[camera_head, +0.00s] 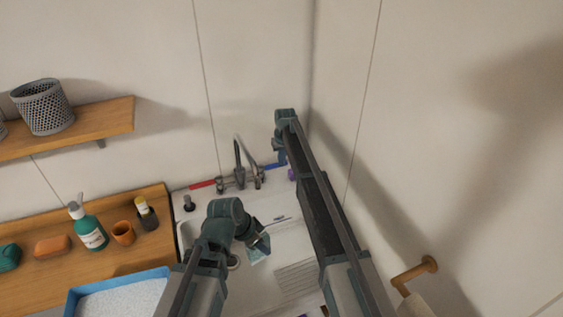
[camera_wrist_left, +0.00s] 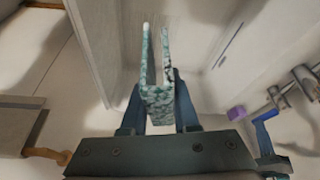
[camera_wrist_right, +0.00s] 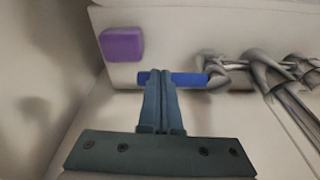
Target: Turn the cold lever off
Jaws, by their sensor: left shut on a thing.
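The blue cold lever (camera_head: 273,166) sticks out to the right of the grey faucet (camera_head: 240,165). In the right wrist view the blue cold lever (camera_wrist_right: 188,79) lies level, with its middle covered by my right gripper (camera_wrist_right: 160,80). The right gripper's fingers are shut side by side and look empty; whether they touch the lever I cannot tell. My left gripper (camera_wrist_left: 158,112) is shut on a teal speckled piece (camera_wrist_left: 158,95) with two upright sides, over the white sink (camera_head: 290,240). The teal piece also shows in the head view (camera_head: 260,248).
A purple block (camera_wrist_right: 122,44) sits beside the blue lever. The red lever (camera_head: 203,184) is left of the faucet. A wooden counter with a green bottle (camera_head: 91,230) and orange cup (camera_head: 123,232) is at left. A wall stands close right of my right arm.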

